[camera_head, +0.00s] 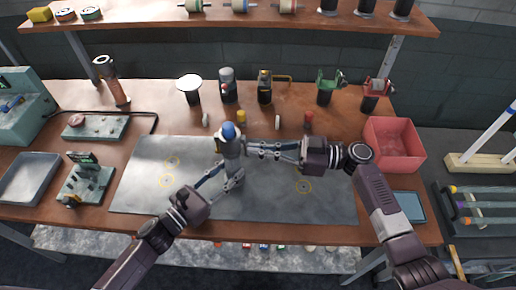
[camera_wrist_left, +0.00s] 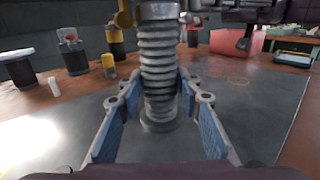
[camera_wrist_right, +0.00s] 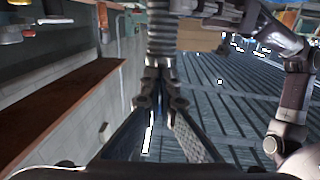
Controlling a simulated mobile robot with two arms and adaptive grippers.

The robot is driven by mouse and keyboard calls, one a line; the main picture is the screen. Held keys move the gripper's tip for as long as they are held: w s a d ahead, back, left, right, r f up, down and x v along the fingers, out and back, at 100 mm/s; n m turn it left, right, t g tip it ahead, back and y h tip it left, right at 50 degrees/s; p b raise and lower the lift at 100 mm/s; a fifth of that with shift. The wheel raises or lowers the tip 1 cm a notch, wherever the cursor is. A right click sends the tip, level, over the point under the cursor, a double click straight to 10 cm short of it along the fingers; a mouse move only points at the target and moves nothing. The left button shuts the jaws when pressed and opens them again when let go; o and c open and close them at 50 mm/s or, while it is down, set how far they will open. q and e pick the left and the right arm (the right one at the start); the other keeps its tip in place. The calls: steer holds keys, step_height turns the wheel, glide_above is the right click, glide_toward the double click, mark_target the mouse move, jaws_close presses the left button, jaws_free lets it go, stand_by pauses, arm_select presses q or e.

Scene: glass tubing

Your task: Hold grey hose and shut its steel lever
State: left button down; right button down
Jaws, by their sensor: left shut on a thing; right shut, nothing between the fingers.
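The grey ribbed hose (camera_head: 233,163) stands upright over the grey mat, with a blue top (camera_head: 229,131). My left gripper (camera_head: 228,183) is shut around its lower part; in the left wrist view the ribbed body of the hose (camera_wrist_left: 160,70) sits between the blue-padded fingers (camera_wrist_left: 160,102). My right gripper (camera_head: 250,148) is shut and empty, its tips close to the right side of the hose near its upper end. In the right wrist view the hose (camera_wrist_right: 162,45) rises just beyond the closed tips (camera_wrist_right: 160,98). I cannot make out the steel lever clearly; contact with it cannot be told.
The grey mat (camera_head: 140,185) is mostly clear around the hose. Behind stand a black fitting with a yellow lever (camera_head: 265,88), a grey one (camera_head: 228,88), and small yellow (camera_head: 242,116) and red (camera_head: 308,119) pieces. A red bin (camera_head: 393,147) is at right, a grey tray (camera_head: 31,178) at left.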

steer(key=shift+s+d+f, duration=0.15)
steer(key=shift+f, duration=0.5)
steer(key=s+d+r, duration=0.1)
steer(key=d+r, duration=0.2)
steer(key=d, duration=0.7)
steer(key=shift+r, duration=0.35)
steer(key=c, duration=2.5)
jaws_free()
steer(key=shift+d+f, duration=0.1)
steer(key=shift+d, duration=0.3)
steer(key=shift+c, duration=0.2)
steer(key=o, duration=0.5)
steer(key=f, duration=0.1)
steer(key=d+f, duration=0.1)
steer(key=f, duration=0.1)
steer(key=shift+s, duration=0.1)
steer(key=a, duration=0.4)
steer(key=w+a, duration=0.1)
steer(key=a, duration=0.6)
steer(key=shift+w+a, duration=0.2)
steer(key=shift+a, duration=0.2)
jaws_close()
